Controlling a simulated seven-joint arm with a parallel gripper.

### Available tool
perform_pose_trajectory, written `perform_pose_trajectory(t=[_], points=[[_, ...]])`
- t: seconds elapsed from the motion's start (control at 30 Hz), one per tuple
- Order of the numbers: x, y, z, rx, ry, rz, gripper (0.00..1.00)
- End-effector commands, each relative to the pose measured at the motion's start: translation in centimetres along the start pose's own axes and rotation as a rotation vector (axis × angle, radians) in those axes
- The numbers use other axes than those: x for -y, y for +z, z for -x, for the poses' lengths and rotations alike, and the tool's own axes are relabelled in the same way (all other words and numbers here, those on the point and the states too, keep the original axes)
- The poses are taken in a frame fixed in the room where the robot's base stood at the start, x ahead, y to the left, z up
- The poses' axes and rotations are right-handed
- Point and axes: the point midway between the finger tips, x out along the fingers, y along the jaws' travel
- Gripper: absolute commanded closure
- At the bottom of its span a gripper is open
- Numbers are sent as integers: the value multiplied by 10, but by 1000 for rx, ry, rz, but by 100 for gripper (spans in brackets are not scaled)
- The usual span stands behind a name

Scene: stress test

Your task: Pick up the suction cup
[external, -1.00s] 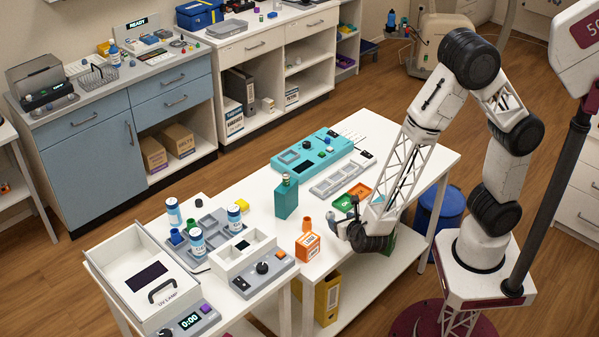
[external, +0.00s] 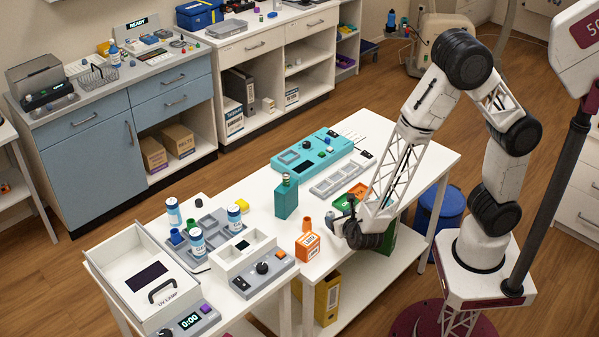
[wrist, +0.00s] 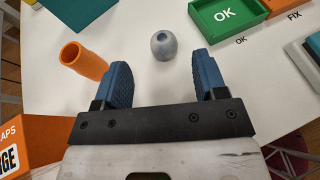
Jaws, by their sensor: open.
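A small grey-blue rounded piece with a hole in its top, which looks like the suction cup (wrist: 164,45), stands on the white table in the wrist view. My gripper (wrist: 161,62) is open, its two blue fingers spread wide. The cup is just beyond the fingertips, roughly centred between them, and nothing is held. In the external view my gripper (external: 341,229) is low over the near side of the table.
An orange tube (wrist: 84,61) is close to the left finger. An orange box (wrist: 28,143) is nearer on the left. A green OK tray (wrist: 226,20) and an orange FIX tray (wrist: 281,6) lie at upper right.

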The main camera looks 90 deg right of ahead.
Motion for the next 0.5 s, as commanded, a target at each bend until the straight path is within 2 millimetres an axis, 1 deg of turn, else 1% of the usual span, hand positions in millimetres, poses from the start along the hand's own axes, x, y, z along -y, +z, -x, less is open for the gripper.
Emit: perform_pose_trajectory(t=[0.27, 0.5], points=[[1, 0, -6, 0, -1, 0, 35], [3, -1, -26, 0, -2, 1, 35]])
